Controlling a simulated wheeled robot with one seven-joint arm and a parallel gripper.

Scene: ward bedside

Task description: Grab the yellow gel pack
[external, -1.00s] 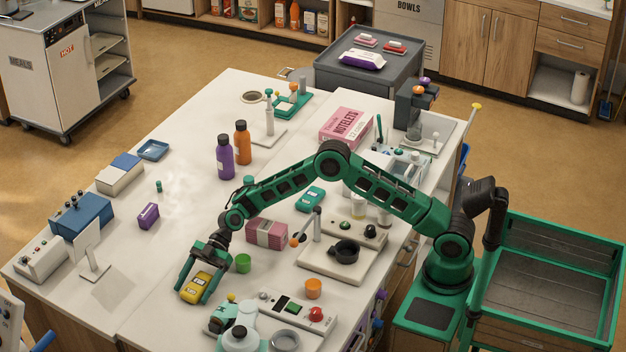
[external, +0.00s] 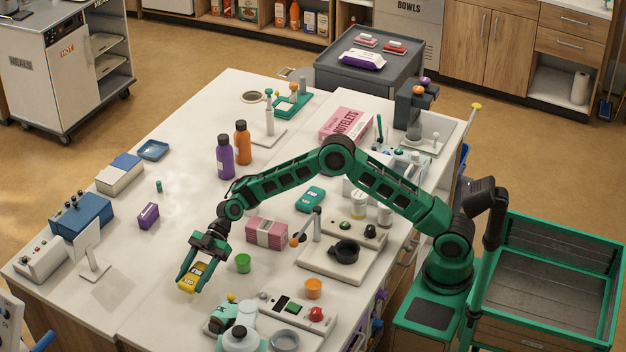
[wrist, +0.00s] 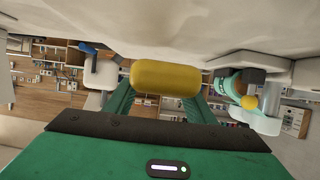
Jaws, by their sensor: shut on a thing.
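The yellow gel pack (external: 193,275) is between the fingers of my gripper (external: 194,279) above the near left part of the white table. My gripper is shut on it. In the wrist view the gel pack (wrist: 165,78) shows as a rounded yellow shape between the two green fingers (wrist: 165,98). The fingers point down in the external view. The gel pack looks slightly tilted; how high it is above the table is hard to tell.
A white stand (external: 93,262) is to the left. A teal-and-white device (external: 238,335) stands at the near edge. The table (external: 150,320) is bare between the stand and gripper.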

